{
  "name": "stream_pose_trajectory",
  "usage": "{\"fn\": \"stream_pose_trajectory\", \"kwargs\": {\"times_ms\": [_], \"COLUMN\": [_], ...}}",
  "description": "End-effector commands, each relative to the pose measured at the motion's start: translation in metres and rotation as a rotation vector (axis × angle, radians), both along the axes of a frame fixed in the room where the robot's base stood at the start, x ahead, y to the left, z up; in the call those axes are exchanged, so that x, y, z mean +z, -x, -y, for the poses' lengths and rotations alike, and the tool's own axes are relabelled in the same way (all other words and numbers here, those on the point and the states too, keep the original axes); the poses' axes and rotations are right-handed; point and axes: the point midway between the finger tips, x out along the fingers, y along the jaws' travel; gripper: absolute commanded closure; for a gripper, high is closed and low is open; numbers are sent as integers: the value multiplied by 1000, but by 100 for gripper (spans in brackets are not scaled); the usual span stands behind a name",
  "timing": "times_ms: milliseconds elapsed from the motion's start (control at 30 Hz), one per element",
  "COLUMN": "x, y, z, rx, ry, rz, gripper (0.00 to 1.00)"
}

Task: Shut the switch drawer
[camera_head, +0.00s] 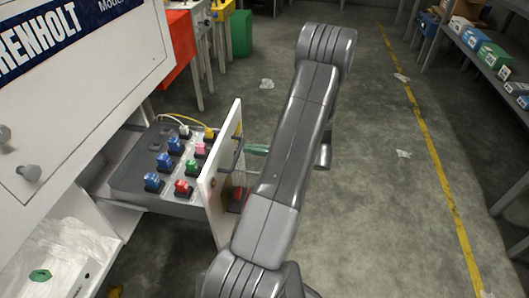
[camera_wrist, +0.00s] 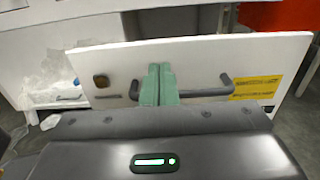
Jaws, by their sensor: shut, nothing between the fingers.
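The switch drawer stands open, pulled out of a white cabinet. Its grey tray (camera_head: 128,182) bears several blue, red, green, pink, yellow and white switches (camera_head: 173,145) with wires. Its white front panel (camera_head: 222,185) faces my arm and carries a dark bar handle (camera_head: 238,152). In the wrist view the front panel (camera_wrist: 200,55) spans the picture, with the handle (camera_wrist: 215,89) at mid-height. My gripper (camera_wrist: 158,85) has its green fingers shut together, empty, in front of the handle's left part. In the head view my gripper (camera_head: 256,149) is just outside the panel, partly hidden by my arm; contact is unclear.
The white cabinet (camera_head: 90,110) is at the left, with an open lower compartment holding a plastic bag (camera_head: 62,255). A red bin (camera_head: 178,48) and a green bin (camera_head: 241,33) stand behind. Shelving (camera_head: 490,60) is at the right. The floor between is mostly clear, with scraps of paper.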

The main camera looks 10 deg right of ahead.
Motion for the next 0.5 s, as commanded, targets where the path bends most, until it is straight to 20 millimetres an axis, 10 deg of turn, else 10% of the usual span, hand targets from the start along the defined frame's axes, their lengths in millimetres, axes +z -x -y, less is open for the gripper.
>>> {"fn": "stream_pose_trajectory", "kwargs": {"times_ms": [500], "x": [0], "y": [-22], "z": [-69], "rx": [1], "ry": [1], "rz": [0], "gripper": [100]}}
